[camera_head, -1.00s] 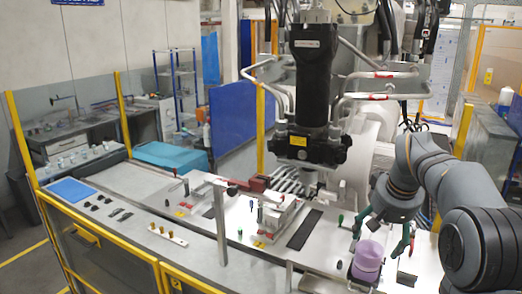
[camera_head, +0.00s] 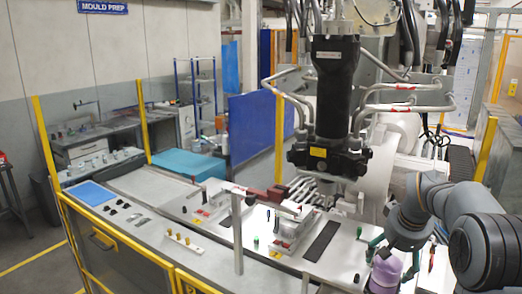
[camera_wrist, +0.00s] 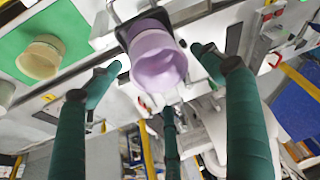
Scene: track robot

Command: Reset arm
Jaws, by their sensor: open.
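My gripper (camera_head: 390,263) is at the right of the head view, with dark green fingers spread apart. A purple cup-shaped piece (camera_head: 385,274) is close by the fingers at the worktop's right part. In the wrist view the open gripper (camera_wrist: 158,62) has a finger on either side and a third below. The purple piece (camera_wrist: 158,58) shows between the fingertips. Its open round end faces the camera. I cannot tell whether any finger touches it.
A black press head (camera_head: 333,155) hangs over the bench (camera_head: 190,235). A thin grey post (camera_head: 238,235) and a metal fixture (camera_head: 295,230) stand on it. A tan cup (camera_wrist: 40,58) sits on a green mat (camera_wrist: 70,25) in the wrist view. Yellow railings (camera_head: 115,250) edge the bench.

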